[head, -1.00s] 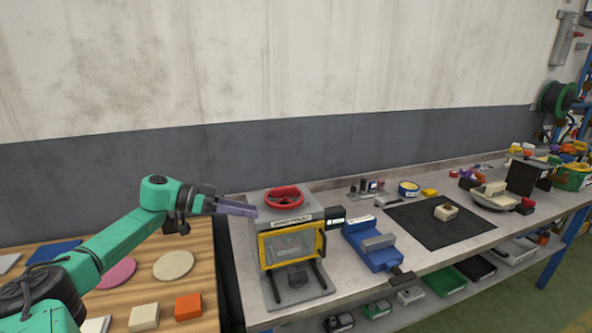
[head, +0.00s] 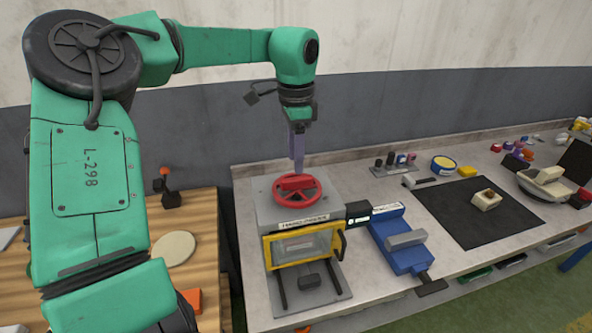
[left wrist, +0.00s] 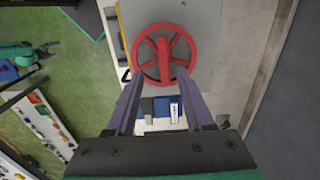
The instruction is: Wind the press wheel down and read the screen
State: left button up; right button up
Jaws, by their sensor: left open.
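The press (head: 262,205) is a grey box with a red spoked wheel (head: 297,190) lying flat on its top. A yellow-framed clear window (head: 302,244) is on its front. A small dark screen (head: 359,212) sticks out at its right side; its text is too small to read. My left gripper (head: 298,170) points down just above the wheel. In the left wrist view its two open fingers (left wrist: 160,82) reach toward the near rim of the red wheel (left wrist: 164,40), with nothing held. I cannot tell whether the fingertips touch the wheel. My right gripper is not in view.
A blue vise (head: 400,250) stands right of the press. A black mat (head: 470,228) with a beige block (head: 486,200) lies beyond it. A wooden table (head: 202,262) with a round beige disc (head: 174,249) is at left.

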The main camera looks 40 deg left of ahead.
aim_at(297, 178)
pick_arm(q)
jog(key=f, duration=0.2)
jog(key=w+f+p, duration=0.1)
jog(key=f, duration=0.2)
jog(key=shift+w+a+f, duration=0.2)
jog(key=shift+a+f, duration=0.05)
jog(key=shift+f, duration=0.1)
jog(key=shift+s+f, duration=0.1)
jog(key=shift+f, duration=0.15)
jog(key=shift+s+d, duration=0.15)
jog(key=shift+s, duration=0.15)
jog(key=shift+c, duration=0.6)
jog(key=shift+w, duration=0.1)
grip_shut()
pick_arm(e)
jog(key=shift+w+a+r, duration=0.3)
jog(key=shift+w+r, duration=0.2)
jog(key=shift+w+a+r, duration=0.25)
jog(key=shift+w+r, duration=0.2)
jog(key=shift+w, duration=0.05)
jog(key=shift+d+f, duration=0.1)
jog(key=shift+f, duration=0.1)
